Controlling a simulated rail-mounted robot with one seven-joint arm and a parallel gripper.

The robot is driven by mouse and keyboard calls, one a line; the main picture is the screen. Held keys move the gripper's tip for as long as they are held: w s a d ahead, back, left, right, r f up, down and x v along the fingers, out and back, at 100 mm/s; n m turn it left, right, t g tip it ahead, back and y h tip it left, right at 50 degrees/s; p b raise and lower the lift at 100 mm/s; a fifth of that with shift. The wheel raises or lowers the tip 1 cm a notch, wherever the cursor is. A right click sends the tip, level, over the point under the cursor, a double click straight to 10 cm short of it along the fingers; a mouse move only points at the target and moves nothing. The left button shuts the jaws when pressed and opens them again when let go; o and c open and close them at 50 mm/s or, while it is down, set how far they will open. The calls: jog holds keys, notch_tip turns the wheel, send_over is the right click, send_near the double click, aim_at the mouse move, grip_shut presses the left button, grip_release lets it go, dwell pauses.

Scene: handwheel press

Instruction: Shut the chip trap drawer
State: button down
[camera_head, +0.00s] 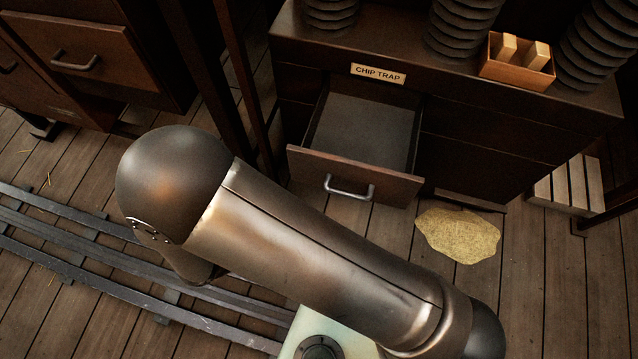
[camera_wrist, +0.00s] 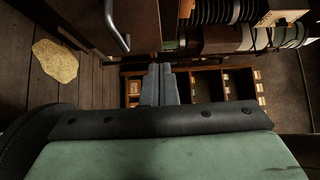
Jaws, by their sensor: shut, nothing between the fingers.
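The chip trap drawer (camera_head: 354,177) stands pulled out of the dark cabinet in the head view, under a "CHIP TRAP" label (camera_head: 378,73). Its inside looks empty. A metal bar handle (camera_head: 349,189) is on its front. In the wrist view, a similar handle (camera_wrist: 116,27) on a dark brown front shows at the top, left of my gripper. My gripper (camera_wrist: 158,68) is shut and empty in the wrist view, apart from the handle in the picture; the depth between them is hard to tell. In the head view my arm crosses in front, and my gripper is not visible.
A yellowish patch (camera_head: 458,235) lies on the plank floor right of the drawer. Black ribbed stacks and an orange box (camera_head: 517,62) stand on the cabinet top. Another drawer unit (camera_head: 75,50) is at upper left. Metal rails (camera_head: 90,255) cross the floor.

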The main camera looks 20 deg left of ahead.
jog(key=b, duration=0.3)
send_near(358, 167)
jog(key=d, duration=0.4)
jog(key=w, duration=0.2)
jog(key=w+b, duration=0.1)
jog(key=shift+w+a+f, duration=0.1)
jog(key=shift+w+f, duration=0.05)
jog(key=shift+w, duration=0.7)
jog(key=shift+w, duration=0.1)
